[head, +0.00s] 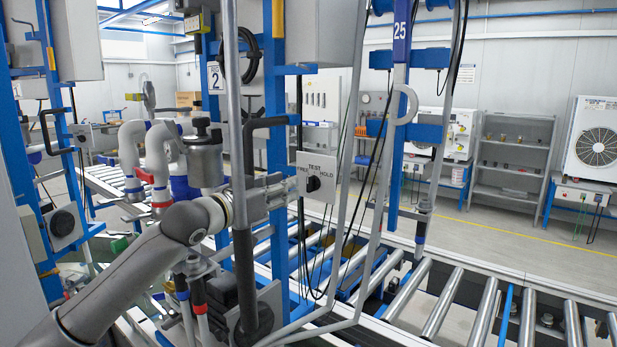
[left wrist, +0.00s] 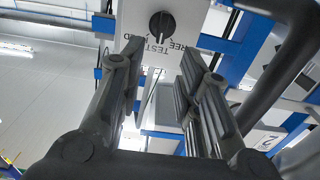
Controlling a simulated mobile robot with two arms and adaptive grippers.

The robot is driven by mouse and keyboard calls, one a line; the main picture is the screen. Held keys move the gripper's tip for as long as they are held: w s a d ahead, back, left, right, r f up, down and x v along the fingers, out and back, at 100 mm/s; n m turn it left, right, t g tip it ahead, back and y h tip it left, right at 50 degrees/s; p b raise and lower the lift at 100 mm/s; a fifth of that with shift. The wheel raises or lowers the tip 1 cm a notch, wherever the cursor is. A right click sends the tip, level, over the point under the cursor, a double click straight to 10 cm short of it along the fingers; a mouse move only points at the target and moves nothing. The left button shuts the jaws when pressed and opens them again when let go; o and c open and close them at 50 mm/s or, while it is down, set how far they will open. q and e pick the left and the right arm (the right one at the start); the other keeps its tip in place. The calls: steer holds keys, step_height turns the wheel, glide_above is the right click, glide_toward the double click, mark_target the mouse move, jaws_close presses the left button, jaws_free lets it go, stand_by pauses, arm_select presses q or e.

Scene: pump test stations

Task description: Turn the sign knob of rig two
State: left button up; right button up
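The sign knob (head: 313,183) is a black round knob on a white sign plate (head: 318,166) lettered FREE, TEST and HOLD, on the blue frame of rig two. In the left wrist view the knob (left wrist: 162,25) shows upside down at the top, with its light mark towards TEST. My left gripper (head: 287,188) is just left of the plate in the head view. In the left wrist view its fingers (left wrist: 158,80) are apart with nothing between them, and the knob lies beyond the gap, apart from the tips. My right gripper is not in view.
A grey post (head: 238,130) and a black handle bar (head: 250,150) stand close to my left arm. Grey slanted tubes (head: 347,140) stand right of the plate. A number 2 sign (head: 215,76) hangs on the frame. A roller conveyor (head: 440,300) runs at the lower right.

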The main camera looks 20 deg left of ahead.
mark_target(308, 178)
arm_select(q)
steer(key=p+x, duration=0.2)
steer(key=x, duration=0.5)
steer(key=shift+w, duration=0.1)
steer(key=shift+p+x, duration=0.4)
steer(key=shift+x, duration=0.45)
steer(key=shift+f, duration=0.1)
steer(key=shift+c, duration=0.5)
jaws_close()
